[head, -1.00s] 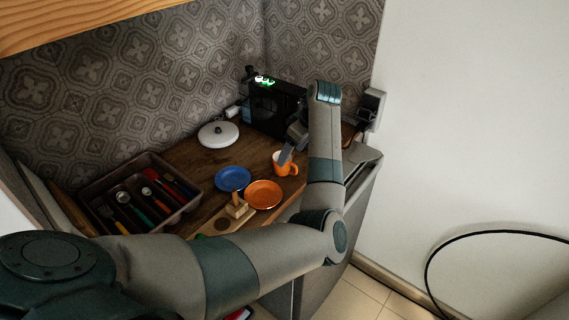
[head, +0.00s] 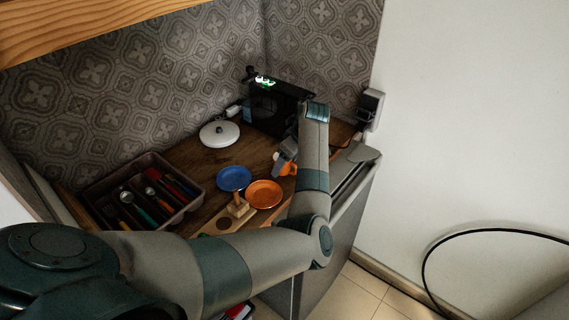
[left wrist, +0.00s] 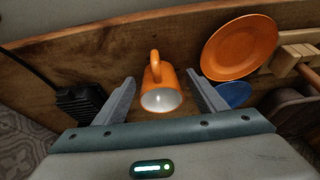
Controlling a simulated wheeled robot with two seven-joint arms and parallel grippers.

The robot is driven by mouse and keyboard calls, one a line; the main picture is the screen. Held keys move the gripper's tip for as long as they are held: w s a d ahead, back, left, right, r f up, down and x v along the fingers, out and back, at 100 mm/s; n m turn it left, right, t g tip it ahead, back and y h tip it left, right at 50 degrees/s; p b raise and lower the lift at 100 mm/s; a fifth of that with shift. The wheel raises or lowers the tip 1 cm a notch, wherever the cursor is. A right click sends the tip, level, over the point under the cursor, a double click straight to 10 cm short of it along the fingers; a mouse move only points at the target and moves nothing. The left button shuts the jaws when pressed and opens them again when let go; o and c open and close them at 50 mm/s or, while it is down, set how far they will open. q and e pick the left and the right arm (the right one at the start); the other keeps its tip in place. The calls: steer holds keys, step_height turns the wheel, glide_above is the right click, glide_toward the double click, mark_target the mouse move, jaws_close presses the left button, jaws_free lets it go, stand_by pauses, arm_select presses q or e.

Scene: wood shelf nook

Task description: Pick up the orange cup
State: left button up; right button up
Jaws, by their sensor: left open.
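The orange cup (left wrist: 160,92) stands on the wooden counter, with its handle and white inside showing in the left wrist view. In the head view the cup (head: 289,169) is partly hidden by my left gripper (head: 281,158). In the left wrist view my left gripper (left wrist: 163,97) is open, with one finger on each side of the cup. Gaps show between the fingers and the cup, so it is not clasped. My right gripper is in neither view.
An orange plate (head: 264,194) and a blue plate (head: 233,178) lie left of the cup. A wooden stand (head: 238,208), a cutlery tray (head: 190,209) and a white lid (head: 219,134) are also on the counter. A black machine (head: 272,108) stands behind the cup.

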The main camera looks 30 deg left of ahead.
arm_select(q)
steer(key=shift+f, duration=0.1)
steer(key=shift+c, duration=0.6)
steer(key=c, duration=1.1)
steer(key=shift+w, duration=0.1)
steer(key=shift+r+b, duration=0.3)
steer(key=shift+r, duration=0.3)
step_height(320, 180, up, 9)
steer(key=b, duration=0.2)
steer(key=shift+b, duration=0.4)
